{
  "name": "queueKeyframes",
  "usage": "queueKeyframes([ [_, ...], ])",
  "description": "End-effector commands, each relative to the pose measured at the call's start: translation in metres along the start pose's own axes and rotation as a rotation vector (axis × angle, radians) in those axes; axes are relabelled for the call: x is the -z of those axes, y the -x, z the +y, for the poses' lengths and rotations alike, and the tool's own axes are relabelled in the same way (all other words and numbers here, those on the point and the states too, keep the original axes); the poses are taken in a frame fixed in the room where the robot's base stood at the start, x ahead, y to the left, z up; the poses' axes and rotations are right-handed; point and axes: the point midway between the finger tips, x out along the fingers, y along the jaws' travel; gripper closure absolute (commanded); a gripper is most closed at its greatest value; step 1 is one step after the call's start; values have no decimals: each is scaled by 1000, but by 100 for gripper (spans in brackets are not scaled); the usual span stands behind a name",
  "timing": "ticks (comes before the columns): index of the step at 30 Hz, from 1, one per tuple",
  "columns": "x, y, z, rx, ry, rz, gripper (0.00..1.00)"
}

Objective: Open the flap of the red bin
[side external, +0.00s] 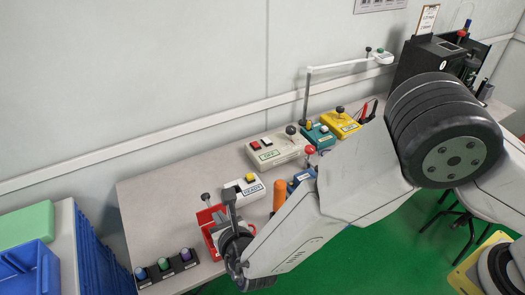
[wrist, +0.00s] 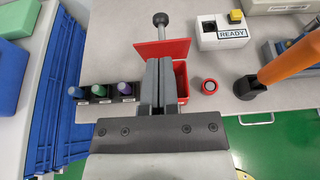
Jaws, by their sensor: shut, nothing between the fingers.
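The red bin (wrist: 182,82) stands on the bench below my gripper, partly hidden by the fingers; in the side view the bin (side external: 211,219) is at the lower middle. Its red flap (wrist: 163,48) shows as a plate at the bin's far side, with part of the bin's inside visible right of the fingers, so the flap looks raised. A grey stem with a black ball knob (wrist: 160,19) sticks out beyond the flap. My gripper (wrist: 159,62) is shut and empty, its tips close to the flap; I cannot tell if they touch. It also shows in the side view (side external: 229,194).
A rack of capped vials (wrist: 102,92) is left of the bin. A small red round piece (wrist: 209,86), a white READY box (wrist: 221,32) and an orange handle (wrist: 288,58) are to the right. Blue crates (side external: 85,255) stand left of the bench. Several testers line the back.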

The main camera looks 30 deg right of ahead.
Motion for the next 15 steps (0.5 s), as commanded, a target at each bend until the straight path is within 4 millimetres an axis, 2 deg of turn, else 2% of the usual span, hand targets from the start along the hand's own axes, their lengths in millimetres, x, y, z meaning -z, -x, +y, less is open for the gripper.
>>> queueKeyframes([
  [9,0,-44,-1,3,-1,0,100],
  [15,0,-66,-1,2,-1,1,100],
])
